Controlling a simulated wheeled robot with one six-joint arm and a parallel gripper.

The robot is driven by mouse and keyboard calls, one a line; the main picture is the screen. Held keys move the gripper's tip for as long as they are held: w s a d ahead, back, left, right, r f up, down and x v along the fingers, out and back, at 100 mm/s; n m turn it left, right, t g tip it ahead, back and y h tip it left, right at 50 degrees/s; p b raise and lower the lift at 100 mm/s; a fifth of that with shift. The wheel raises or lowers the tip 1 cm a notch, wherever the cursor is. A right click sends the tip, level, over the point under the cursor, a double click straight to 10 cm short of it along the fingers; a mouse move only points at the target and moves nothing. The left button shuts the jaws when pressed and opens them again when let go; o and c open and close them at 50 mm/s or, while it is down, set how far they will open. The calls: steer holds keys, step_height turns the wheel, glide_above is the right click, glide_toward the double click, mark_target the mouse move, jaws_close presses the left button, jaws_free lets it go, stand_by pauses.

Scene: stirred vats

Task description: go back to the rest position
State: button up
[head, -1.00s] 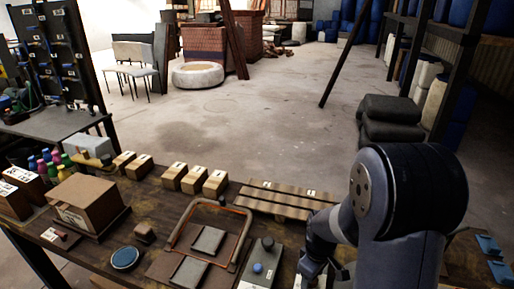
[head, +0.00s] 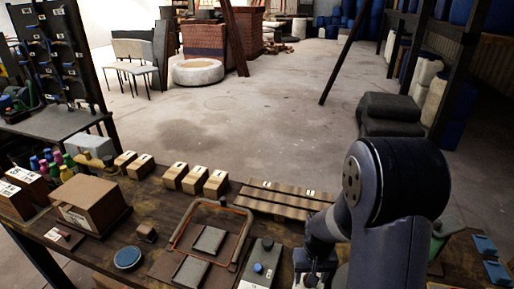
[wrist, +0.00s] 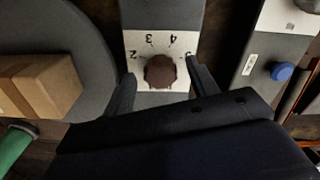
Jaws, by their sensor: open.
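My gripper shows in the wrist view (wrist: 160,90), its two dark fingers spread apart with nothing held between them. Beyond the fingertips is a brown round knob (wrist: 160,72) on a white plate with the numbers 2, 3, 4 and 5 around it. The fingers stand on either side of the knob in the picture; I cannot tell whether they touch it. In the head view my gripper (head: 312,278) is low over the bench, right of the grey box with a blue button (head: 258,268), and partly hidden by my arm.
The wooden bench (head: 165,210) holds a brown box (head: 90,200), a blue disc (head: 127,258), several small wooden blocks (head: 175,175), a slatted wooden rack (head: 275,200) and a wire-handled frame (head: 215,215). Blue pieces (head: 485,246) lie at the right. The floor beyond is open.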

steer(key=m+p, duration=0.1)
steer(key=m, duration=0.3)
steer(key=shift+m+p, duration=0.85)
steer(key=shift+m, duration=0.75)
steer(key=shift+a+r, duration=0.1)
